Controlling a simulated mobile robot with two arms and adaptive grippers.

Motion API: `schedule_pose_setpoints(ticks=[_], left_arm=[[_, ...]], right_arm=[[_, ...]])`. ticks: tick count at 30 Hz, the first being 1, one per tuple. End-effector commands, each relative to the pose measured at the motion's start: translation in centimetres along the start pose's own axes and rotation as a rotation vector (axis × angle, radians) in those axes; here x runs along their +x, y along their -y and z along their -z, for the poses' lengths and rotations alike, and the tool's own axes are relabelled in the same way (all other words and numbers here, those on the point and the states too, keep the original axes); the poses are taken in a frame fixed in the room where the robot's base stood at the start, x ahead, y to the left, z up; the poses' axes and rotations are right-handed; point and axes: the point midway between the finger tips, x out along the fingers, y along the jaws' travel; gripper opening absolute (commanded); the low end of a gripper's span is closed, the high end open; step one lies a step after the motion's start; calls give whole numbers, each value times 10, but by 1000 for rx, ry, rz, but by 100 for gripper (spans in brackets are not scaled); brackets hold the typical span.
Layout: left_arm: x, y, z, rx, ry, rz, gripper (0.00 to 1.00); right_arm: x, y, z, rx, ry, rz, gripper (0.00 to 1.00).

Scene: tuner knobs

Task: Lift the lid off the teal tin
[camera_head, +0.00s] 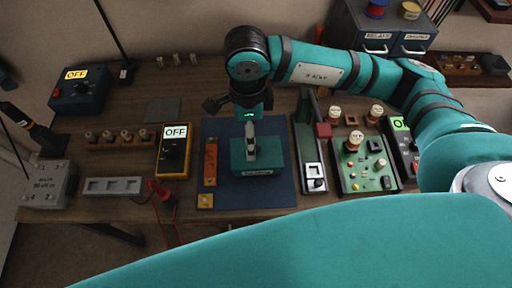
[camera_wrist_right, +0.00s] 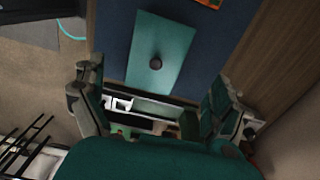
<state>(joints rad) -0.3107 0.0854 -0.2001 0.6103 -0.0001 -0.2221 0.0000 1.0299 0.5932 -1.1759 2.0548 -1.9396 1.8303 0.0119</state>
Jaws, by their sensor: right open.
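The teal tin (camera_head: 257,168) stands on a dark blue mat (camera_head: 270,195), with a label on its near side. Its teal lid (camera_wrist_right: 150,38) is on it in the right wrist view, with a small round dark knob (camera_wrist_right: 156,61) in the middle. My right gripper (camera_head: 250,140) points down over the tin and hides part of the lid in the head view. In the right wrist view its two fingers are spread wide (camera_wrist_right: 154,80), with nothing between them, and the knob lies just beyond the fingertips. My left gripper is not in view.
An orange strip (camera_head: 210,162) lies on the mat left of the tin. A yellow meter (camera_head: 173,160) marked OFF stands further left. The mat in front is clear.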

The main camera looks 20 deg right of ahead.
Motion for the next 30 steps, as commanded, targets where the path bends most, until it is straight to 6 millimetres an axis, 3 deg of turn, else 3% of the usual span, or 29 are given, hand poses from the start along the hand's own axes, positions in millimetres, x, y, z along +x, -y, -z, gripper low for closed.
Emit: schedule_pose_setpoints(ticks=[3,9,19,28,30], left_arm=[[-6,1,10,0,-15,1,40],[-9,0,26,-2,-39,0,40],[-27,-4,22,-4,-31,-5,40],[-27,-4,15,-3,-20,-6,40],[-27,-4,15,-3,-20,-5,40]], right_arm=[[19,-1,0,1,-1,-4,100],[33,-1,0,1,0,-2,100],[76,-4,-1,0,0,-4,100],[84,-3,-2,0,2,0,100],[84,-3,-2,0,2,0,93]])
